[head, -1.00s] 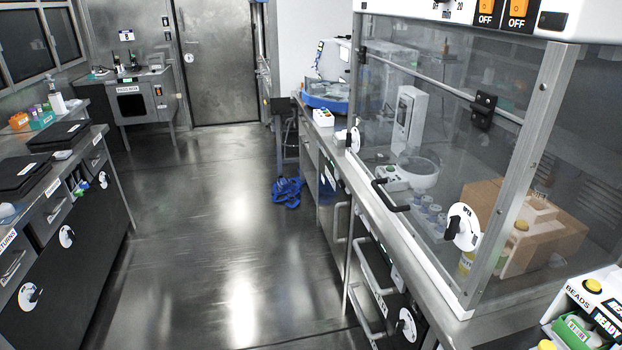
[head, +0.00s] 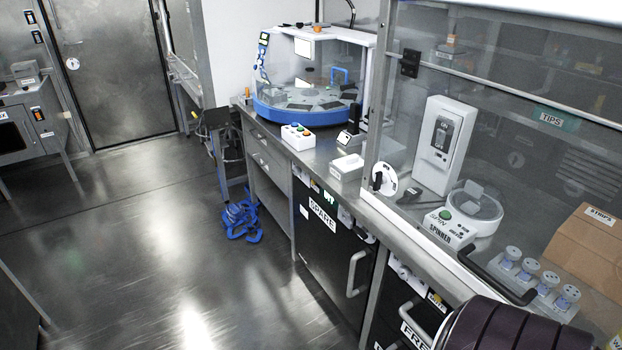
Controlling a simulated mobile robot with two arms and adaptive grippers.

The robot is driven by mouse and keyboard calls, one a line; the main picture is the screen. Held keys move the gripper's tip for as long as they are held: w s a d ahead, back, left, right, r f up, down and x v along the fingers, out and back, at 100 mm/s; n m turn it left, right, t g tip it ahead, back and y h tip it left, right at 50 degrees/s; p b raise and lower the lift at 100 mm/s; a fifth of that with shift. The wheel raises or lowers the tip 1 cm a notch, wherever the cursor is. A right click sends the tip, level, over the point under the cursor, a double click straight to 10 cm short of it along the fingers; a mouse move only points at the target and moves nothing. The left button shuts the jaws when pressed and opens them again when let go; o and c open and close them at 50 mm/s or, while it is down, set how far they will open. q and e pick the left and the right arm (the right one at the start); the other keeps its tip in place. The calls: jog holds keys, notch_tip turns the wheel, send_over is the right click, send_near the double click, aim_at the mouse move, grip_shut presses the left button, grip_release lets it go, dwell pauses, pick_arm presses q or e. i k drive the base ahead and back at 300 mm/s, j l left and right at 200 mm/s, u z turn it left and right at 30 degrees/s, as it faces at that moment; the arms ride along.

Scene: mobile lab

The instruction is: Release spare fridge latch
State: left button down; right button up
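The spare fridge is the black-fronted door marked SPARE (head: 322,214) under the steel bench, right of centre. Its door looks closed and has a vertical light-grey handle (head: 356,274) on the right side. Small white and green tags sit along its top edge. White parts near its upper right corner are too small to tell whether one is the latch. Neither gripper is in view. A dark ribbed rounded part, probably my arm, fills the bottom right corner.
A second black door, partly cut off, has a label starting FRE (head: 415,327). Above stands a glass-fronted hood with a white dial (head: 383,180) and spinner (head: 470,215). A blue-based machine (head: 308,105) stands on the bench. Blue straps (head: 241,220) lie on the otherwise open floor.

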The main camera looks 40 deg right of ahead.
aim_at(362, 231)
jog(key=i+j+z, duration=0.1)
jog(key=i+z, duration=0.35)
jog(key=i+j+z, duration=0.2)
jog(key=i+z, duration=0.25)
jog(key=i+j+z, duration=0.45)
jog(key=k+l, duration=0.1)
